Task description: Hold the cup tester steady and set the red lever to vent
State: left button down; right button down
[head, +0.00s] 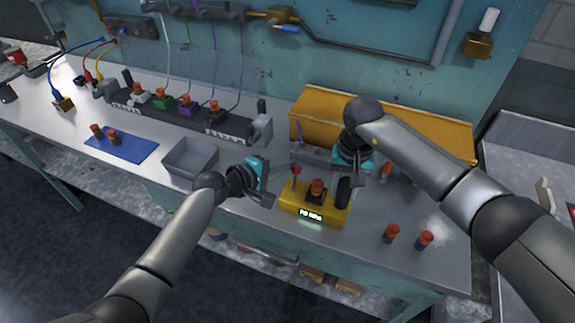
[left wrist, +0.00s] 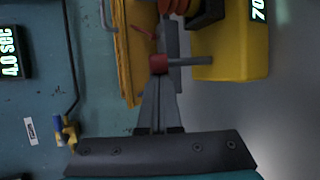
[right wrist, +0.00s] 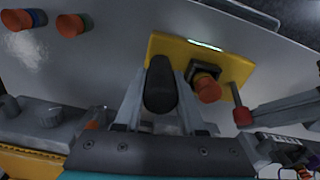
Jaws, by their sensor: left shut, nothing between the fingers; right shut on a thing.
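The cup tester (head: 325,217) is a yellow box on the bench, with a lit display on its front and an orange-capped cup (head: 317,186) in its top. The red-knobbed lever (head: 296,170) stands at its left end; in the left wrist view its red knob (left wrist: 158,63) is close by my fingertips. My left gripper (left wrist: 160,88) is shut and empty beside that knob; whether it touches cannot be told. A black upright handle (right wrist: 160,88) is at the tester's right end. My right gripper (right wrist: 158,95) is shut on it, one finger on each side.
Two orange-capped cups (head: 391,233) stand right of the tester. A grey tray (head: 190,172) and a blue mat (head: 137,148) with two cups lie left. A yellow sloped housing (head: 420,120) is behind. A black rack (head: 180,118) with several coloured holders stands at the back.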

pick_arm(q)
jog(key=shift+s+a, duration=0.1)
jog(key=shift+s, duration=0.35)
jog(key=shift+s+r, duration=0.1)
jog(key=shift+s, duration=0.45)
jog(key=shift+s+a, duration=0.2)
jog(key=shift+s, duration=0.65)
pick_arm(e)
jog(key=shift+a, duration=0.1)
pick_arm(q)
jog(key=shift+s+f, duration=0.15)
jog(key=shift+f, duration=0.05)
jog(key=shift+w+f, duration=0.2)
jog(key=shift+w, duration=0.7)
jog(key=shift+w, duration=0.1)
